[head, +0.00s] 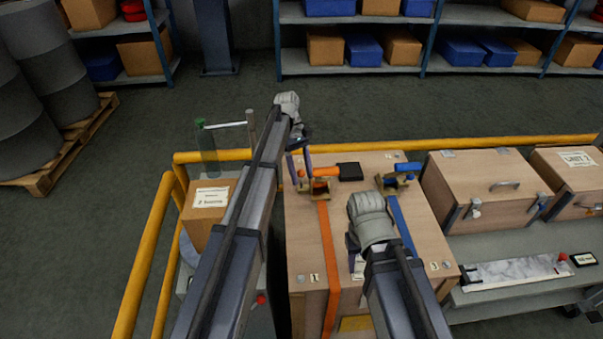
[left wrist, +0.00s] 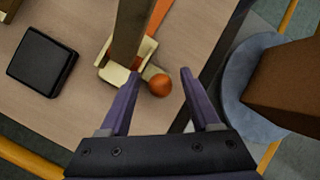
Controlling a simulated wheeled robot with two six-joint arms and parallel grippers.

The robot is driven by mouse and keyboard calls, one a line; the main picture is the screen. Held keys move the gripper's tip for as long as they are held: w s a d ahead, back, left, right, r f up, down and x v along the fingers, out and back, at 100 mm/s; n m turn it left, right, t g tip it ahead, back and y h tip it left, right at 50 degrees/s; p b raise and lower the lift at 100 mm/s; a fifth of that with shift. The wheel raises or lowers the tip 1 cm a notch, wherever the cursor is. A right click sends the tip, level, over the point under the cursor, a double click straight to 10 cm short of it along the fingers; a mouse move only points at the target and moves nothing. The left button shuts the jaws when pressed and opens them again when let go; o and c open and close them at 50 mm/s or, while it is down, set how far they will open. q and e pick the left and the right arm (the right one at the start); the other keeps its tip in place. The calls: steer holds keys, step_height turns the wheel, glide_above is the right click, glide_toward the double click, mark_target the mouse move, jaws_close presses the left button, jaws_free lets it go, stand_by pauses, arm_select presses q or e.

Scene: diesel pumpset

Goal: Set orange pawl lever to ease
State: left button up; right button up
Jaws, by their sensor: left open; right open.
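The orange strap's ratchet (head: 320,187) sits on top of the wooden crate (head: 296,235), with an orange lever part (head: 326,170) showing beside it. My left gripper (head: 299,170) is open just left of this ratchet. In the left wrist view, a round orange knob (left wrist: 160,85) lies between my open left fingertips (left wrist: 160,77), nearer the left finger; contact cannot be told. The knob is on a cream ratchet frame (left wrist: 116,74) with a brown bar (left wrist: 130,32) rising past it. My right gripper (head: 354,255) is open low over the crate, its fingers partly hidden by its wrist.
A blue-strap ratchet (head: 397,182) is right of the orange one, with a black pad (head: 350,171) between them. Yellow rails (head: 215,156) run behind and left. Latched wooden cases (head: 485,185) stand right.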

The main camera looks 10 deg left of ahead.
arm_select(q)
steer(key=shift+r, duration=0.1)
arm_select(e)
steer(key=shift+r, duration=0.1)
arm_select(q)
steer(key=p+v, duration=0.7)
steer(key=shift+r, duration=0.3)
arm_select(e)
step_height(320, 180, up, 7)
steer(key=shift+f, duration=0.2)
arm_select(q)
steer(key=shift+w+a, duration=0.1)
steer(key=shift+w, duration=0.05)
steer(key=s+f+m+t+y, duration=0.3)
steer(key=s+m+t, duration=0.5)
steer(key=s, duration=1.6)
steer(key=s+d+r+m+g+p, duration=0.1)
steer(key=s+d+r+m+p, duration=0.1)
steer(key=d, duration=0.3)
steer(key=s+d+r+m+g+y+p, duration=0.1)
steer(key=s+d+r+m+g+p, duration=0.1)
steer(key=s+d+r+m+p, duration=0.1)
steer(key=d+r+m+p, duration=0.1)
steer(key=d+r, duration=0.1)
steer(key=d, duration=0.1)
steer(key=shift+s+y+p, duration=0.3)
arm_select(e)
step_height(320, 180, up, 7)
steer(key=shift+f, duration=0.15)
